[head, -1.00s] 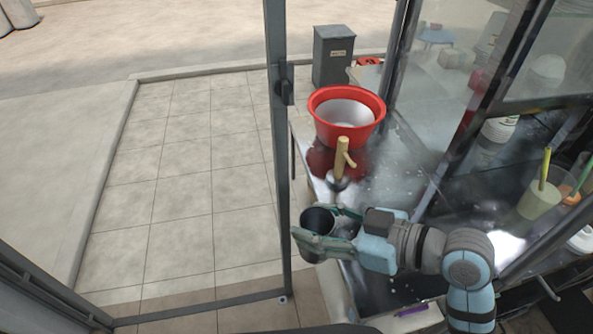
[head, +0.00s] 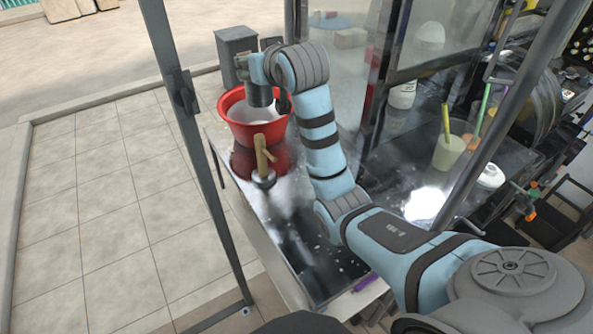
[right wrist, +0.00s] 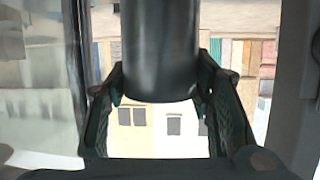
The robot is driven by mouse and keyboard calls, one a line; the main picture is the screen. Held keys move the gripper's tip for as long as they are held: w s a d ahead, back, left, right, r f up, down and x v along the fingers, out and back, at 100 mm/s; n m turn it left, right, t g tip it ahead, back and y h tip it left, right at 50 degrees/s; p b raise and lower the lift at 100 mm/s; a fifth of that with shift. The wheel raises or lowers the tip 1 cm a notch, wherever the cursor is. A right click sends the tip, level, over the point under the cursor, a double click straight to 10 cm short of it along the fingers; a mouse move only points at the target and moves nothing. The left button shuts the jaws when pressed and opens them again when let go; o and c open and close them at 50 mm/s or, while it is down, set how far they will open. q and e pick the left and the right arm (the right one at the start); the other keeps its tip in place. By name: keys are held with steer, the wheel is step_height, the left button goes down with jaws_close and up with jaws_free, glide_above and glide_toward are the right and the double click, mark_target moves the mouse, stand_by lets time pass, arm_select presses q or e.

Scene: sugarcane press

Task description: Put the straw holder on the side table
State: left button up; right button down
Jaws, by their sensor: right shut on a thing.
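My right gripper (head: 260,74) is shut on a dark cylindrical cup (head: 260,96), which I take as the straw holder. It is held up in the air and, in the head view, overlaps the red tub's back rim. In the right wrist view the dark cylinder (right wrist: 160,50) stands between the green-edged fingers (right wrist: 160,88). The wet-topped table (head: 292,240) runs under my right arm; I cannot tell whether it is the side table. My left gripper is not in view.
A red tub (head: 232,122) and a wooden-handled tool (head: 262,155) stand on the table. A dark metal post (head: 190,110) rises at its left. A grey bin (head: 236,45) is behind. A pale cup (head: 449,153) holding sticks is at right. Paved floor (head: 95,190) is clear.

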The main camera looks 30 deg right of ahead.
steer(key=s+d+m+g+h, duration=0.3)
steer(key=d+m+g+h, duration=0.3)
steer(key=d+m+h, duration=0.6)
steer(key=f, duration=0.6)
steer(key=d+f+n+y, duration=0.1)
steer(key=f, duration=0.6)
steer(key=s+d+f+n+b, duration=0.1)
steer(key=f, duration=0.5)
steer(key=shift+d+f+y, duration=0.2)
steer(key=shift+f+y, duration=0.05)
steer(key=shift+y, duration=0.15)
steer(key=c, duration=0.8)
jaws_free()
steer(key=shift+o, duration=0.2)
